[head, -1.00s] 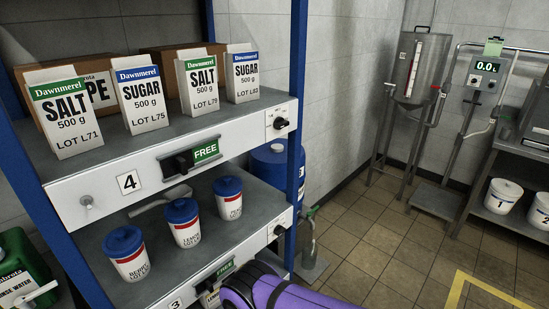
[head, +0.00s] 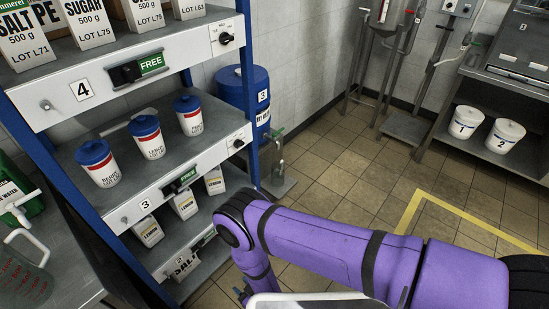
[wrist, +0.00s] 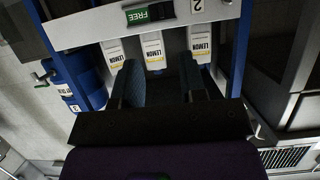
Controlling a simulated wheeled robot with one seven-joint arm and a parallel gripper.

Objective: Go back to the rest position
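My gripper (wrist: 160,82) shows in the wrist view with its two dark fingers apart and nothing held between them. Lemon cartons (wrist: 153,48) stand on a shelf beyond the fingers, clear of them. In the head view my purple arm reaches from the lower right to the front of the shelf rack (head: 66,88), its wrist low beside the lower shelves. The fingers are hard to make out there.
Blue-lidded tubs (head: 148,137) and lemon cartons (head: 183,203) stand on the rack's shelves. White buckets (head: 466,122) sit on a right-hand shelf. The tiled floor between is open.

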